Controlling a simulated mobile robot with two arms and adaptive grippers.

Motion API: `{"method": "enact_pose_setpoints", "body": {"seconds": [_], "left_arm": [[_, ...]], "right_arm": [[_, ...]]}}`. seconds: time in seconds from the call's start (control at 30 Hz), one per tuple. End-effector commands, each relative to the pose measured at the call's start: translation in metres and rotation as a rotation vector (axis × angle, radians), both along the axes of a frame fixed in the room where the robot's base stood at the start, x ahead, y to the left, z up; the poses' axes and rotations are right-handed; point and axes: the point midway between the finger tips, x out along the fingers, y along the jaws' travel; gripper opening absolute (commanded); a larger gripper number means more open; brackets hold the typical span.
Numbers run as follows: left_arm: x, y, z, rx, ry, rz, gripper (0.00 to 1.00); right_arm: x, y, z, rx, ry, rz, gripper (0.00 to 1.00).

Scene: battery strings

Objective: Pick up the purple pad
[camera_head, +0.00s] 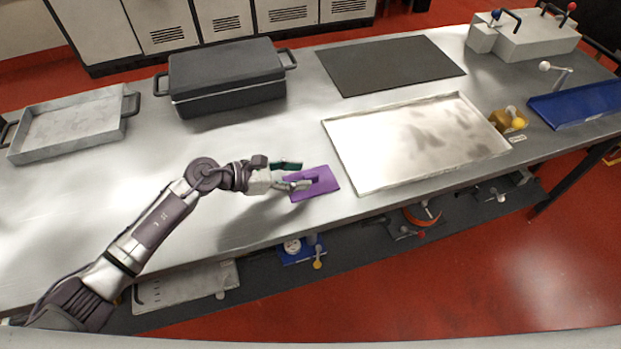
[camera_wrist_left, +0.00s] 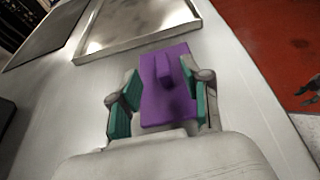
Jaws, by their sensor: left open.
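The purple pad (camera_head: 325,184) is a flat piece with a raised grip on top, lying on the metal table left of the shallow metal tray. My left gripper (camera_head: 298,175) comes in from the left with its fingers parted at the pad's left side. In the left wrist view the pad (camera_wrist_left: 178,110) lies ahead, and its raised grip (camera_wrist_left: 163,70) stands beyond the fingertips. The left gripper's teal-lined fingers (camera_wrist_left: 162,98) are open, one on each side of the pad, with nothing held. Whether they touch the pad cannot be told. My right gripper is not in view.
The shallow metal tray (camera_head: 353,187) is close to the pad's right. A lidded dark box (camera_head: 228,100), an open grey tray (camera_head: 122,122) and a black mat (camera_head: 390,64) are farther back. A yellow item (camera_head: 508,120) and blue tray (camera_head: 575,108) stand right. The table's front edge is near.

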Motion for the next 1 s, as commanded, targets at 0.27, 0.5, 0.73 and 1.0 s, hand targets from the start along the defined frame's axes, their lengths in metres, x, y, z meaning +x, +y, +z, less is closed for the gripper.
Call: {"method": "enact_pose_setpoints", "body": {"seconds": [0.27, 0.5, 0.73, 1.0], "left_arm": [[0.009, -0.037, -0.01, -0.004, 0.001, -0.001, 0.48], [0.01, -0.04, -0.013, -0.001, 0.0, -0.001, 0.48], [0.01, -0.039, -0.013, -0.001, 0.0, -0.001, 0.18], [0.01, -0.039, -0.012, -0.002, 0.0, -0.001, 0.0]], "right_arm": [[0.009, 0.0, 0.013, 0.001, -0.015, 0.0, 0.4], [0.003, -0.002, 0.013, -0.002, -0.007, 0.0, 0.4], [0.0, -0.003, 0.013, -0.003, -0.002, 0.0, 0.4], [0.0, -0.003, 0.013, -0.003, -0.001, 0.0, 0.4]]}}
